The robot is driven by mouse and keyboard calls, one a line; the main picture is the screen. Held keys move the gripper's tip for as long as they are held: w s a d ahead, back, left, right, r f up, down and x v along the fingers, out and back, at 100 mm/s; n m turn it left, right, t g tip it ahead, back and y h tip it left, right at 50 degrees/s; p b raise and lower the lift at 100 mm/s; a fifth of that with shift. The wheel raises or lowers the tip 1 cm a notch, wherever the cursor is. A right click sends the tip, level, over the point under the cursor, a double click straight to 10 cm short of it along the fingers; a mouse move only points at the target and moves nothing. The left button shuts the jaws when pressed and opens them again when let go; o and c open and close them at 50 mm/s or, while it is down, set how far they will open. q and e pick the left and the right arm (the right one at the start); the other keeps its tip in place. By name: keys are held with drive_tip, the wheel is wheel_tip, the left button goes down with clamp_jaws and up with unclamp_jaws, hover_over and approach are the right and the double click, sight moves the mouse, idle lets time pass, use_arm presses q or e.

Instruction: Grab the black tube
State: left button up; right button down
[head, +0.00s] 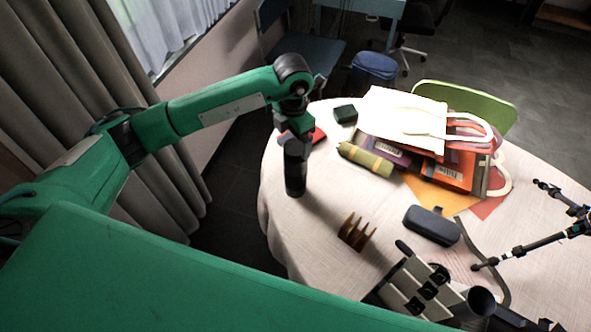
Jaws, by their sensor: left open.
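The black tube (295,172) stands upright near the left edge of the round table (315,245). My left gripper (296,138) is right above it, pointing down. The gripper is open, and its fingers are at the tube's top end. The gripper partly hides that top end, so I cannot tell whether the fingers touch it. My right gripper is not in view.
Behind the tube lie a dark green box (345,114) and a green roll (366,160). Bags (405,118) are piled farther right. A brown pronged object (356,232) and a dark case (432,225) lie nearer. Black tripod parts (530,246) are at right.

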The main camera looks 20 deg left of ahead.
sight(296, 146)
use_arm(q)
drive_tip(key=shift+d+f+p, duration=0.15)
drive_tip(key=shift+f+p, duration=0.15)
drive_tip(key=shift+p, duration=0.1)
wheel_tip(296, 146, down, 3)
drive_tip(key=shift+w+d+f+p, duration=0.1)
drive_tip(key=shift+f+p, duration=0.1)
drive_tip(key=shift+p, duration=0.65)
drive_tip(key=shift+f, duration=0.45)
drive_tip(key=c, duration=1.7)
drive_tip(key=shift+o, duration=0.2)
drive_tip(key=shift+w+r, duration=0.1)
drive_tip(key=shift+r, duration=0.05)
